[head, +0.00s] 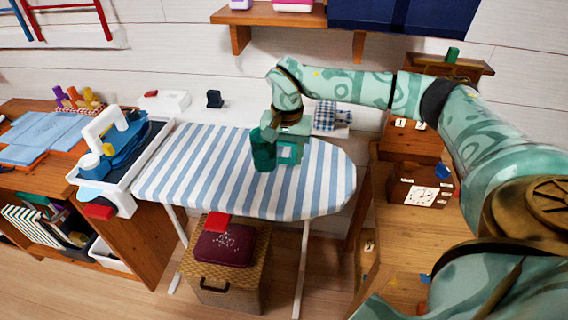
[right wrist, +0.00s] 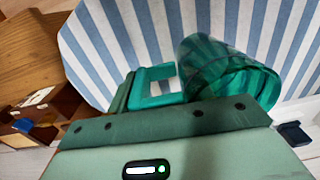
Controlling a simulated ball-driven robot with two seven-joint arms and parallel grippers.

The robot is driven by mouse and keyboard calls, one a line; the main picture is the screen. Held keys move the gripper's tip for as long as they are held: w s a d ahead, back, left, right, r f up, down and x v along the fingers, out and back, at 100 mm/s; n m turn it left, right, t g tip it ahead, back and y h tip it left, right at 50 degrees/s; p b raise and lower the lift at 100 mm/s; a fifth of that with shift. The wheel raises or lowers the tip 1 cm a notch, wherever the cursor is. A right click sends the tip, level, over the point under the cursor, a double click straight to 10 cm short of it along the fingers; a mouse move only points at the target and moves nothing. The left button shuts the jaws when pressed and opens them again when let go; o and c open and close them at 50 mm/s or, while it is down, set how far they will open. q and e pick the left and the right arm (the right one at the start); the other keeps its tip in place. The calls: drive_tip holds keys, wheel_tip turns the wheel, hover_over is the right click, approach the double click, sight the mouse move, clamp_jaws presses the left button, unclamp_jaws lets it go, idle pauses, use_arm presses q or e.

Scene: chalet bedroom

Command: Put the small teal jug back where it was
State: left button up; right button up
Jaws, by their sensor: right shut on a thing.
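The small teal jug (head: 263,152) is a dark, glossy, see-through vessel. It is roughly upright over the striped ironing board (head: 205,170). My right gripper (head: 286,148) is shut on it from the right side. In the right wrist view the jug (right wrist: 228,72) lies beyond the gripper (right wrist: 160,90), with the blue and white stripes behind it. A square teal piece shows beside the jug; I cannot tell whether it is a handle or a finger. I cannot tell whether the jug's base touches the board. My left gripper is not in view.
A white tray (head: 147,172) with an iron-like thing stands left of the board. A wooden shelf (head: 420,65) holding a small green thing is on the right wall. A basket (head: 222,268) stands under the board, whose right end is bare.

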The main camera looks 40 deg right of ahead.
sight(285, 160)
wheel_tip(285, 160, down, 3)
drive_tip(key=shift+a+f+b, duration=0.1)
drive_tip(key=shift+f+b, duration=0.05)
drive_tip(key=shift+b, duration=0.3)
drive_tip(key=shift+r, duration=0.2)
drive_tip(key=shift+f, duration=0.1)
drive_tip(key=o, duration=1.3)
wheel_tip(285, 160, up, 12)
drive_tip(key=p, duration=0.4)
drive_tip(key=shift+s+p, duration=0.1)
drive_tip(key=shift+p, duration=0.2)
